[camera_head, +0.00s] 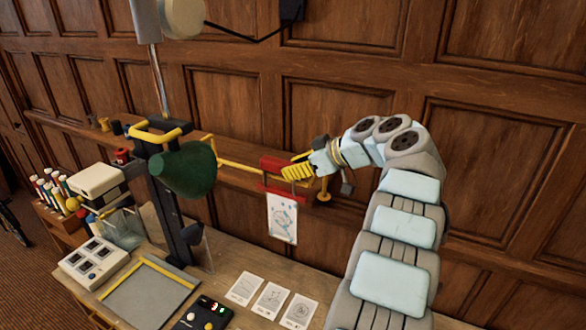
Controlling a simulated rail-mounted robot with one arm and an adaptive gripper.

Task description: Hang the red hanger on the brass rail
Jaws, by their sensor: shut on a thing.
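The red hanger (271,164) is right of centre in the head view, with a drawing sheet (282,220) hanging below its lower red bar. My gripper (289,173) comes in from the right, its yellow fingers shut on the hanger's upper part. The brass rail (236,166) runs along the wall behind the green lamp shade and passes close to the hanger. A brass end piece (324,190) shows to the right, below my wrist. The hanger and gripper cover part of the rail. I cannot tell whether the hanger touches the rail.
A green lamp (186,170) on a dark post stands left of the hanger. The bench below holds a grey board (147,292), a black box (203,313), several drawing cards (271,299) and a white device (94,262). A wooden ledge and panelled wall stand behind.

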